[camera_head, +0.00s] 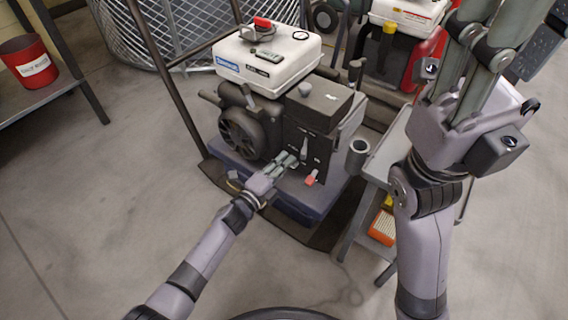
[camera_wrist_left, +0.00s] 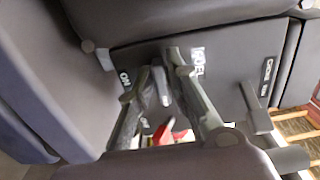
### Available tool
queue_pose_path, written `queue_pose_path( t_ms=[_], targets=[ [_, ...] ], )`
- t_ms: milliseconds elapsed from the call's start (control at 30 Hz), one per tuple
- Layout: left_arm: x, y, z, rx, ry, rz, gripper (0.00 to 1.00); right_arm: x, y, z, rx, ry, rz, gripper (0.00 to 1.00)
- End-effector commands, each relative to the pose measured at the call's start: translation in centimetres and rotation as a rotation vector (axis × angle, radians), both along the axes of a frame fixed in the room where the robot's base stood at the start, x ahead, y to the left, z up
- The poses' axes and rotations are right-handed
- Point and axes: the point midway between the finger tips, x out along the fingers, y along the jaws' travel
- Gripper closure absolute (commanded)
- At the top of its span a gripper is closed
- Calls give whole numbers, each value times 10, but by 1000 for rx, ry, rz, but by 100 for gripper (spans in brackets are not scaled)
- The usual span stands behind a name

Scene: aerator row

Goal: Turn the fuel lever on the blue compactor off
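The blue compactor has a blue base (camera_head: 225,170), a dark engine with a front panel (camera_head: 310,125) and a white tank (camera_head: 268,62). My left gripper (camera_head: 287,160) is at the lower left of that panel. In the left wrist view its narrow-set fingers (camera_wrist_left: 166,66) flank a grey lever end (camera_wrist_left: 162,86), beside the FUEL label (camera_wrist_left: 198,62) and right of an ON mark (camera_wrist_left: 125,78). I cannot tell whether they grip it. My right gripper (camera_head: 500,35) is raised at the upper right, with its fingers apart and empty.
A choke lever (camera_wrist_left: 255,108) sits right of the fingers. A red switch (camera_head: 311,180) is low on the panel. A red bucket (camera_head: 28,62) stands on a shelf at left. A grey cart (camera_head: 385,155) is close on the right. The floor at front left is clear.

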Motion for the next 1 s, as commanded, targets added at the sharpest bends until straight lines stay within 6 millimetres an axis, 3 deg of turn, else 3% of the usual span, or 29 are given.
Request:
queue_pose_path(
  t_ms=[133,667,1000],
  targets=[
    [4,1,5,-2,-6,5,69,0,0,0,-1,-1,0,60],
    [-3,3,1,1,-3,1,69,-2,0,1,-2,-6,-1,60],
    [-50,37,0,3,-2,0,69,-1,0,1,0,-3,0,60]
  ],
)
